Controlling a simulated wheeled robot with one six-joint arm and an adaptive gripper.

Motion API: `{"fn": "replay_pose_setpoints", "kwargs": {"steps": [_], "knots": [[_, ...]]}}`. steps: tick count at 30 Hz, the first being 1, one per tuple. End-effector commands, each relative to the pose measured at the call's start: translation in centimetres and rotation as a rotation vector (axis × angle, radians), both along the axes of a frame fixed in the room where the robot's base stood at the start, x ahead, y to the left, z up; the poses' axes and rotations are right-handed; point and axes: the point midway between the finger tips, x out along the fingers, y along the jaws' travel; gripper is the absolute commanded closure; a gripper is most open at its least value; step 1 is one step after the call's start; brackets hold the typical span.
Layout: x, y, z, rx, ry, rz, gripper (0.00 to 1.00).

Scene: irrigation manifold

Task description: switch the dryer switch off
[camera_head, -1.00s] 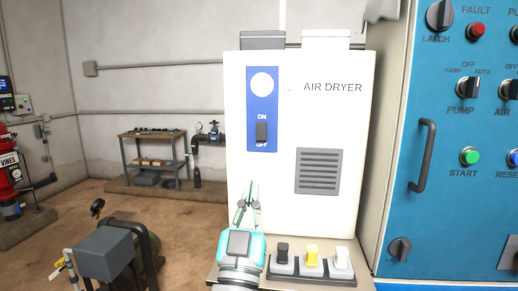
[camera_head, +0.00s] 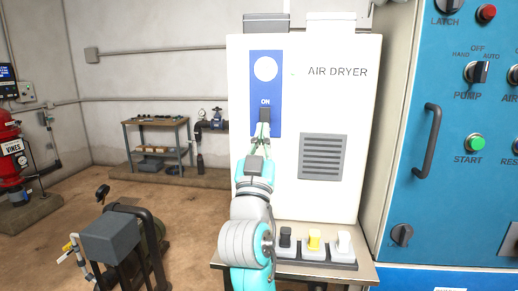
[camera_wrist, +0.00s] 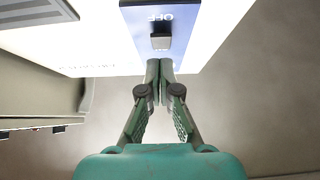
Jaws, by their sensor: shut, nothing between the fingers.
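The dryer switch (camera_head: 264,115) is a small dark block on the blue panel (camera_head: 265,88) of the white air dryer (camera_head: 300,110). The "ON" label shows above it; my gripper hides the "OFF" label in the head view. My gripper (camera_head: 262,131) is shut and empty, its tips just below the switch in that view. In the wrist view the switch (camera_wrist: 161,38) lies just beyond the shut fingertips (camera_wrist: 160,68), with "OFF" upside down above it. Whether the tips touch it I cannot tell, nor which way it is set.
Black, yellow and white switches (camera_head: 314,241) sit on the ledge below the dryer. A blue control cabinet (camera_head: 450,140) with a handle stands close on the right. A dark vent (camera_head: 323,157) is right of my gripper.

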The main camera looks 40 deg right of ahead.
Motion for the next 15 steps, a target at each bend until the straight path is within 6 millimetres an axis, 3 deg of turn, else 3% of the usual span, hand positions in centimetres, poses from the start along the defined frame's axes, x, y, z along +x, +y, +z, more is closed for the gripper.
{"fn": "replay_pose_setpoints", "kwargs": {"steps": [6,15], "knots": [[1.2,-1.6,-0.3,0.000,-0.001,-0.001,1.00],[1.4,-1.9,-0.3,-0.001,-0.002,0.001,1.00]]}}
